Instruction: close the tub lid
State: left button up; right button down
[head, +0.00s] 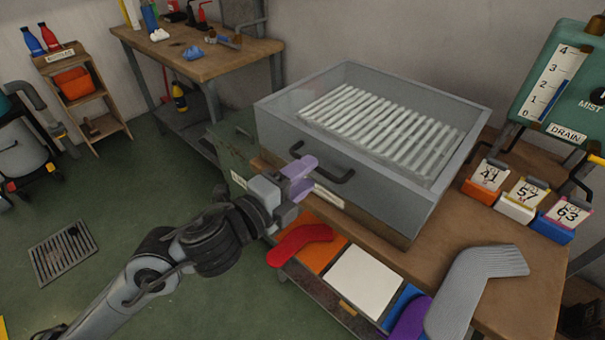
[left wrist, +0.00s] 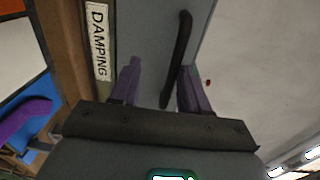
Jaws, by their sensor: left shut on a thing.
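The tub (head: 365,200) is a large grey box on the wooden bench, with pale slats (head: 375,125) showing inside through its top. I cannot make out how its lid sits from these frames. A dark bar handle (head: 338,178) is on the tub's front side. My left gripper (head: 306,177) is at the handle's left part, with purple fingers shut on it. In the left wrist view the handle (left wrist: 180,50) runs between the two fingers (left wrist: 160,88), against a grey face. My right gripper is not in view.
A DAMPING label (left wrist: 99,40) lies beside the grey face. Red (head: 300,240), purple (head: 410,320) and grey (head: 475,285) sock-like pieces lie at the front. Numbered blocks (head: 523,200) and a gauge panel (head: 555,85) stand right. Floor is open at left, around a drain grate (head: 63,253).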

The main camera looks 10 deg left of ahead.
pick_arm(q)
jog(key=shift+f, duration=0.1)
jog(key=p+v, duration=0.3)
jog(key=v, duration=0.8)
jog(key=shift+w, duration=0.1)
dwell(0.4)
